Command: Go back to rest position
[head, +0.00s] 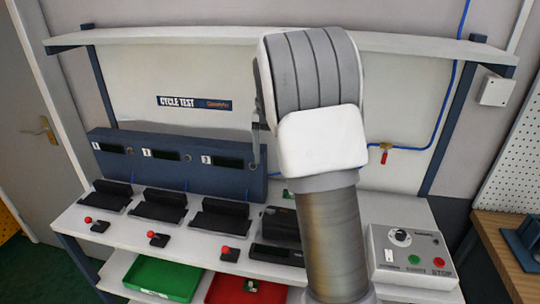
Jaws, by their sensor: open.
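My arm rises through the middle right of the head view, with a brownish column and a large white-and-grey link folded at the top. My gripper (257,148) is mostly hidden behind this link. Only a thin dark part of it shows along the link's left edge, in front of the blue panel's right side. It is open, and I see nothing held at the visible part. What lies directly behind the arm is hidden.
A white bench (125,232) carries a blue panel (175,165), black cradles, red-knobbed levers and a control box (412,255). Green (165,277) and red (228,289) trays sit below. A shelf (190,36) spans above. A red-handled valve (385,150) is right of my arm. A wooden bench (505,250) stands far right.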

